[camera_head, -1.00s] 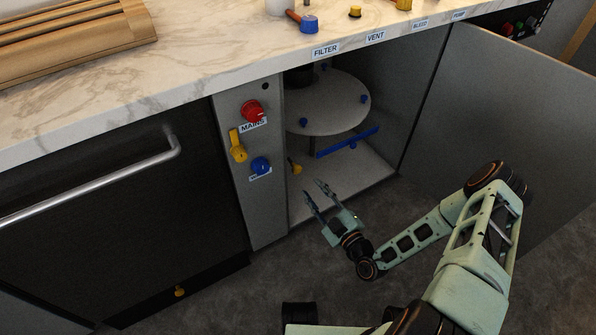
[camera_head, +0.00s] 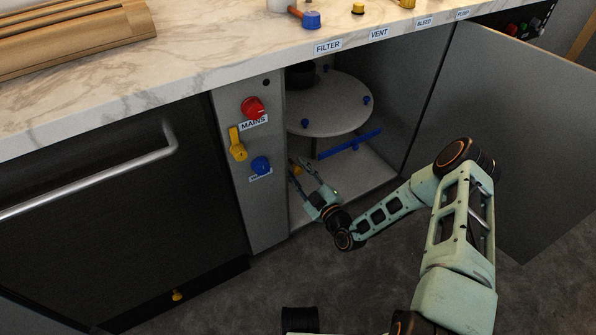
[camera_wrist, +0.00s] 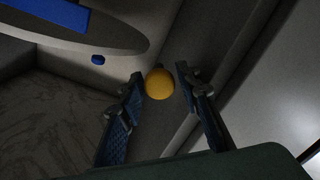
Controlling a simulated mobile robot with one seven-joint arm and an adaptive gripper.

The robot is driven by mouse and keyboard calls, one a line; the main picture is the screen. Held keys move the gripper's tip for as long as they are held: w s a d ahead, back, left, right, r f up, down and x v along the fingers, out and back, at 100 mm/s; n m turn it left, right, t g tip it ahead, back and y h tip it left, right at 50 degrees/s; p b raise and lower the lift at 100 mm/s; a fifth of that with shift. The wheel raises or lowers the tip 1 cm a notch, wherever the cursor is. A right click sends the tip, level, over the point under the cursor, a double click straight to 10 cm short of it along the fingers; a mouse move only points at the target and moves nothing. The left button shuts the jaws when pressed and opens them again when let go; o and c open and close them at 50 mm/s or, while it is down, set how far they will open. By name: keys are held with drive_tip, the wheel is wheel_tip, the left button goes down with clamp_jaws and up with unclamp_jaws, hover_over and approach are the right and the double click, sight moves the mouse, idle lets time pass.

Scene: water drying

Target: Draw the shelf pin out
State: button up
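A yellow round knob, which looks like the shelf pin (camera_head: 297,170), sits low inside the open cabinet by its left wall. In the wrist view the yellow knob (camera_wrist: 160,85) is between and just beyond the fingertips, with a gap visible on the right side. My gripper (camera_head: 298,161) is open and reaches into the cabinet opening, its fingers around or just short of the knob. In the wrist view both blue-padded fingers (camera_wrist: 160,75) stand apart. The knob's shaft is hidden behind its head.
A round grey shelf (camera_head: 325,105) with small blue knobs is above my gripper. A blue bar (camera_head: 349,144) lies beyond it. The left front panel (camera_head: 250,200) carries red, yellow and blue knobs. The open door (camera_head: 510,140) stands to the right, behind my arm.

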sight(299, 172)
clamp_jaws()
drive_tip(key=shift+d, duration=0.1)
drive_tip(key=shift+p+v, duration=0.7)
drive_tip(key=shift+v, duration=0.9)
drive_tip(key=shift+s, duration=0.1)
unclamp_jaws()
